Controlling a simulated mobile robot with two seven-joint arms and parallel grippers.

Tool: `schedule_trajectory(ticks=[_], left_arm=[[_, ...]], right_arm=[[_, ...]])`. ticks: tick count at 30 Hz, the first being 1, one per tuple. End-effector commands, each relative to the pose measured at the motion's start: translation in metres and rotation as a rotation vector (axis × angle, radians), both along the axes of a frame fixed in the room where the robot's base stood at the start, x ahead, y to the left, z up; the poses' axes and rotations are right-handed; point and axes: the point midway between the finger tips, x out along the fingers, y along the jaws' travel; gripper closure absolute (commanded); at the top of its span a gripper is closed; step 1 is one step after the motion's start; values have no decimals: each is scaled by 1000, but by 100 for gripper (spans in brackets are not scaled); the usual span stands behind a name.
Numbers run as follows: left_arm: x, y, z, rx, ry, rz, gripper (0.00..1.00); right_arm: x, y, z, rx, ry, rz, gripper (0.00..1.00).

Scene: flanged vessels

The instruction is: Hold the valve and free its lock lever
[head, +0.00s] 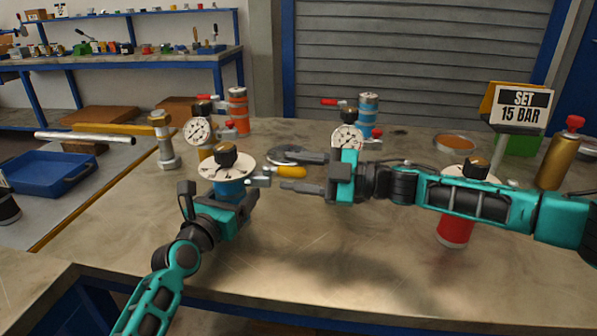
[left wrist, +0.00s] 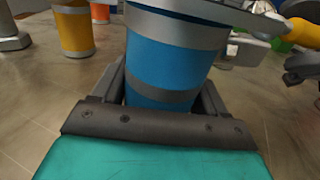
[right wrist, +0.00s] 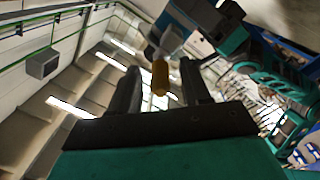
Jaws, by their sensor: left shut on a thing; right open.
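The valve with a blue body (head: 229,188), a silver round flange and a dark knob stands in the left middle of the bench. A yellow lever (head: 290,172) sticks out from its right side. My left gripper (left wrist: 163,95) is shut on the blue body below the flange, which also shows in the left wrist view (left wrist: 170,55). My right gripper (head: 298,171) is open, with one finger on either side of the yellow lever's end. In the right wrist view the lever (right wrist: 160,78) lies between the fingers. I cannot tell whether either finger touches it.
Other vessels stand around: an orange one (head: 238,110), a blue one with a red lever (head: 368,112) and a red one (head: 455,230) under my right arm. A "SET 15 BAR" sign (head: 521,105) and a gold bottle (head: 558,158) are at right. The front bench is clear.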

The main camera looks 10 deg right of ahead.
Motion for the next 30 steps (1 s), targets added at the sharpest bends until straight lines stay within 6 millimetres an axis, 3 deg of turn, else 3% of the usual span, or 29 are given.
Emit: schedule_trajectory(ticks=[5,12,18,30], left_arm=[[1,2,0,0,-1,4,90],[1,2,0,2,-1,4,90],[1,2,0,1,-1,4,90],[1,2,0,0,0,3,90]], right_arm=[[0,0,15,0,-3,1,53],[0,-1,63,0,-8,1,53],[0,-1,91,0,-4,-1,53],[0,0,100,-1,0,-1,53]])
